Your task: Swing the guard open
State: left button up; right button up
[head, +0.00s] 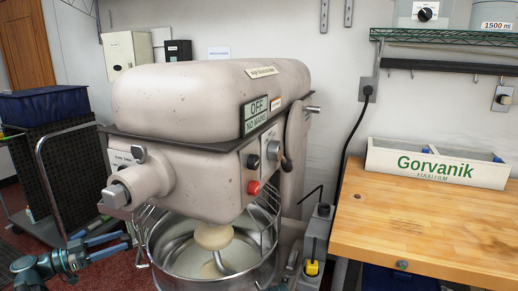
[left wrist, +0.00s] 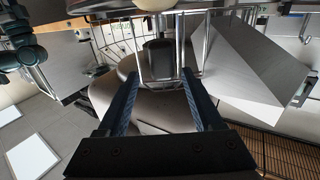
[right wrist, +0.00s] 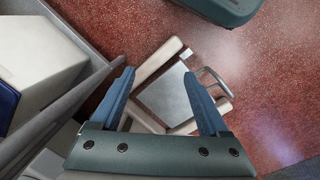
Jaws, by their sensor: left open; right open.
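The wire guard (head: 264,218) of the large beige mixer (head: 210,105) curves around the top of the steel bowl (head: 168,262). Its thin bars also show on the bowl's left side, near my left gripper (head: 127,241). That gripper is open, with blue fingers pointing right toward the guard's left end. In the left wrist view, thin metal bars of the guard (left wrist: 181,48) stand just beyond and between the open fingertips (left wrist: 160,74); I cannot tell whether they touch. My right gripper (right wrist: 160,80) is open and empty above the floor, outside the head view.
A wooden worktable (head: 430,225) with a white film box (head: 435,165) stands at the right. A trolley with a dark blue bin (head: 45,104) stands at the left. A pale frame (right wrist: 160,60) lies below my right gripper on the red floor (right wrist: 110,30).

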pick_arm(q)
jog(key=v, duration=1.1)
dwell(0.7)
dwell(0.4)
